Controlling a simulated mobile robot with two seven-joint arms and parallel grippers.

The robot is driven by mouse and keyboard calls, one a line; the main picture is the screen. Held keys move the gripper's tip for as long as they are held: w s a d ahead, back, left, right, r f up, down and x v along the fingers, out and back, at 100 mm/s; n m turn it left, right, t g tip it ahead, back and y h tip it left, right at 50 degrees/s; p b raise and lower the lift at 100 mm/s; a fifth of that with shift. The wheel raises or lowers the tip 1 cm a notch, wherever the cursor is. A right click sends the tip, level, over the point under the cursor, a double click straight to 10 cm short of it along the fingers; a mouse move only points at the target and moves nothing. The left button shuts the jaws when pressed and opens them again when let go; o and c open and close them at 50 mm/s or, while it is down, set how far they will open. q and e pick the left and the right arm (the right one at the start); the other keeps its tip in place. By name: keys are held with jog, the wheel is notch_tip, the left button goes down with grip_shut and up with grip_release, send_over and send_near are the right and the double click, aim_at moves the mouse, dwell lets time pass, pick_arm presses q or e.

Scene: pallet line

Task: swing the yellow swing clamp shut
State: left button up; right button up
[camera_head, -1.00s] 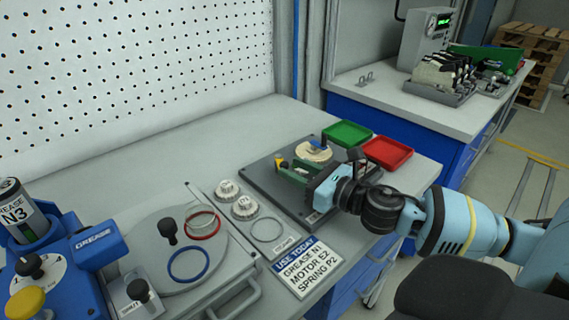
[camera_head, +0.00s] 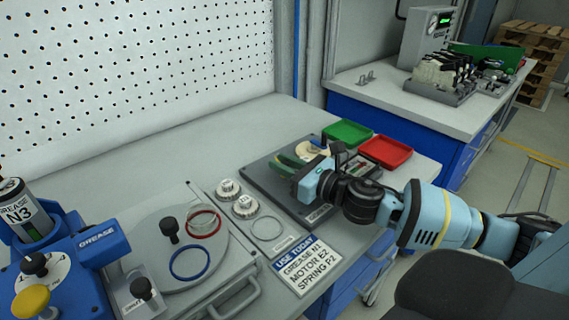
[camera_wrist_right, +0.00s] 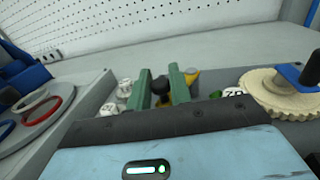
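My right gripper (camera_head: 285,163) reaches over the dark fixture plate (camera_head: 258,170) from the right. Its two green fingers show in the right wrist view (camera_wrist_right: 160,84), apart from each other. A black knob (camera_wrist_right: 160,87) stands in the gap between them; I cannot tell whether either finger touches it. Yellow parts of the swing clamp (camera_wrist_right: 191,76) show beyond the right finger and low between the fingers. The fingers hide most of the clamp, and in the head view it is covered by my gripper. My left gripper is not in view.
On the plate, a cream toothed disc (camera_wrist_right: 270,98) lies under a blue clamp (camera_wrist_right: 290,74). A green tray (camera_head: 348,132) and a red tray (camera_head: 385,151) stand behind. White knobs (camera_head: 243,207), a sign (camera_head: 306,266) and a grease unit (camera_head: 70,262) lie left and front.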

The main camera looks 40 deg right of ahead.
grip_shut()
jog(key=shift+d, duration=0.1)
